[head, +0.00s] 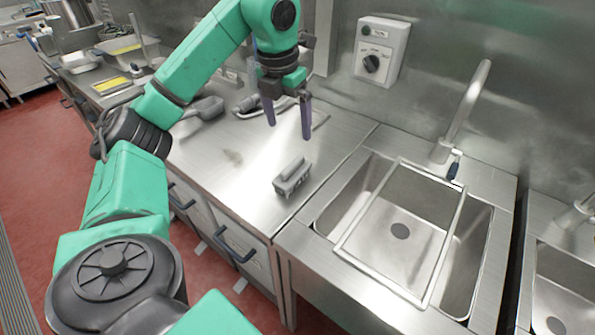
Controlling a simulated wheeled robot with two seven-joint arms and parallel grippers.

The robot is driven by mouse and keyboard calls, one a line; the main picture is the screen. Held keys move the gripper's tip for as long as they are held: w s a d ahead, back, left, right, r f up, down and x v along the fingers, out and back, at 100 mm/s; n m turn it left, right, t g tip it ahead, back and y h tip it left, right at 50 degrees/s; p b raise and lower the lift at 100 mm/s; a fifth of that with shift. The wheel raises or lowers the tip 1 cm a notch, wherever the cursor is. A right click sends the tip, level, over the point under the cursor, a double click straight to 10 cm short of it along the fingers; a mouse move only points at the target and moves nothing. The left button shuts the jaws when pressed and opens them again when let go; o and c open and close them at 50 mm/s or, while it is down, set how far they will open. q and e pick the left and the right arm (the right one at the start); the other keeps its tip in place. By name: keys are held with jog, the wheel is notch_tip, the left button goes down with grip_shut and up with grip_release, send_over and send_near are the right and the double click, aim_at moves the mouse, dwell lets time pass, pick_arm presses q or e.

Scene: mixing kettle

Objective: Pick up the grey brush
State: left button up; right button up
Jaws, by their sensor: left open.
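The grey brush (292,176) lies on the steel counter near its front edge, left of the sink, its block-like handle up and its bristles down. My left gripper (289,130) is open and empty, its two dark fingers pointing down. In the head view it hangs above and behind the brush, apart from it. My right gripper is not in view.
A sink (400,230) with a metal frame across it and a tall faucet (468,105) are to the right. A grey scoop-like item (206,107) lies at the counter's left. A switch box (381,50) is on the back wall. The counter around the brush is clear.

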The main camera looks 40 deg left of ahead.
pick_arm(q)
jog(key=b, duration=0.2)
send_over(292, 164)
jog(key=f, duration=0.5)
jog(key=shift+s+d+f, duration=0.15)
jog(key=shift+s, duration=0.15)
jog(key=f, duration=0.5)
jog(key=f+p, duration=0.1)
jog(key=f, duration=0.2)
jog(key=shift+w, duration=0.3)
jog(key=shift+w+a+f, duration=0.15)
jog(key=shift+a+f, duration=0.05)
jog(key=shift+f, duration=0.05)
jog(key=c, duration=1.5)
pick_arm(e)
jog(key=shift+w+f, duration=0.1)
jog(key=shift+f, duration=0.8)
